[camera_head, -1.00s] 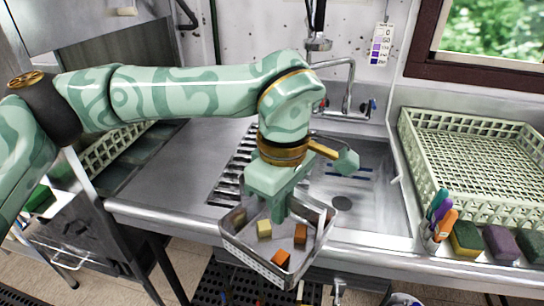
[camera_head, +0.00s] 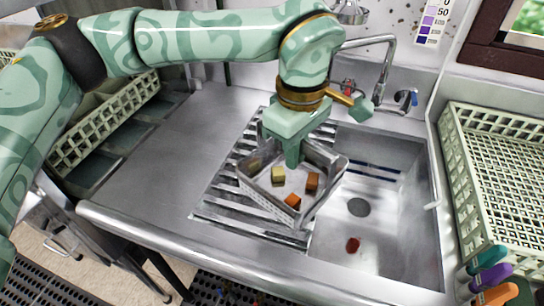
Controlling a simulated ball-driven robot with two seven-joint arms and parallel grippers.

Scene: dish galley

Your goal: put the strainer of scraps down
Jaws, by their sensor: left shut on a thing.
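My right gripper is out of view.
A tap (camera_head: 380,75) stands behind. A pale green rack (camera_head: 500,190) is at far right, with coloured pegs or handles in front. Bare steel counter (camera_head: 150,190) lies left.

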